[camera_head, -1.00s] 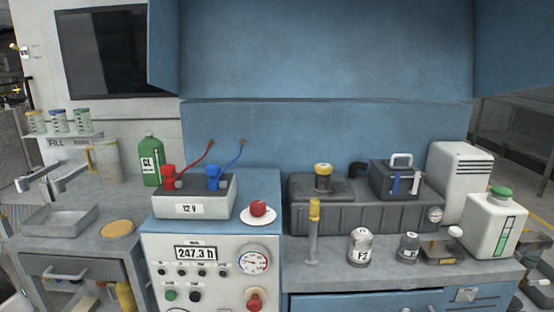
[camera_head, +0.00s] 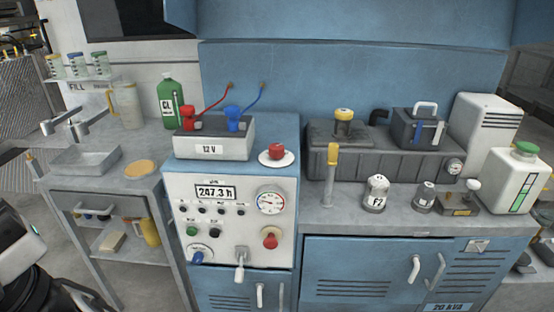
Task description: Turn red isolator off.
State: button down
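Several red controls show, and I cannot tell for sure which is the isolator. A red knob (camera_head: 270,239) sits at the lower right of the white control panel (camera_head: 226,219). A red mushroom-shaped knob (camera_head: 276,152) stands on a round white plate on top of the blue cabinet. A red terminal clamp (camera_head: 191,120) with a red cable sits on the battery marked 12 V (camera_head: 213,149). My gripper is not in view. A black and white part of my arm shows at the lower left, well apart from the panel.
The panel also bears a 247.3 h display (camera_head: 213,192), a dial gauge (camera_head: 270,201), small buttons and a metal lever (camera_head: 239,262). Left is a sink bench with a green bottle (camera_head: 172,101). Right, a counter holds canisters and a white jug (camera_head: 516,179). Floor shows at lower left.

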aim_at(276, 150)
jog(key=i+u, duration=0.35)
jog(key=i+j+u, duration=0.1)
jog(key=u, duration=0.25)
jog(key=i+u, duration=0.35)
jog(key=k+l, duration=0.05)
jog(key=k, duration=0.05)
